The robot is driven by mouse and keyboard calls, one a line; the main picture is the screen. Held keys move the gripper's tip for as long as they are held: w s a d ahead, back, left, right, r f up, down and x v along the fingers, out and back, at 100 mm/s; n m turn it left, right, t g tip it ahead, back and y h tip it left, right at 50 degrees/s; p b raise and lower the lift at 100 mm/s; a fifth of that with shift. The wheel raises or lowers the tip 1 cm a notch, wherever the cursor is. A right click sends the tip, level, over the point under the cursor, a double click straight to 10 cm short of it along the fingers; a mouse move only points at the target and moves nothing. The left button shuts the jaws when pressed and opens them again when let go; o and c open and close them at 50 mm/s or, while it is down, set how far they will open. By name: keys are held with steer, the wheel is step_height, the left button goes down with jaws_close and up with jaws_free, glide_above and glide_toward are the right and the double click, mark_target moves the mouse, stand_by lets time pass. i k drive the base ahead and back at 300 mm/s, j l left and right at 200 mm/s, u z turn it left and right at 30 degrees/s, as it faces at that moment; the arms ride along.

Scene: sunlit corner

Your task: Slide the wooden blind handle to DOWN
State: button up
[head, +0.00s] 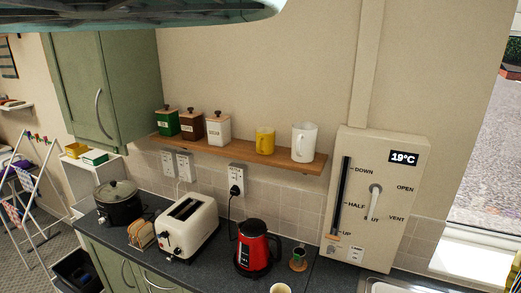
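A cream control panel (376,250) hangs on the wall at the right, above the counter. It has a dark vertical slot (341,195) at its left, labelled DOWN at the top, HALF lower and UP at the bottom. The small wooden blind handle (333,237) sits at the slot's lower end, beside UP. My gripper is not in view, so its distance from the handle cannot be told.
The panel also has a white lever (375,200) with OPEN and VENT labels and a 19°C display (404,158). A wooden shelf (225,149) with mugs and canisters ends left of it.

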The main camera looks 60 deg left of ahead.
mark_target(332, 237)
steer(key=i+j+u, duration=0.25)
steer(key=i+j, duration=0.2)
steer(key=i+j+u, duration=0.25)
steer(key=i+j, duration=0.1)
steer(key=i, duration=0.1)
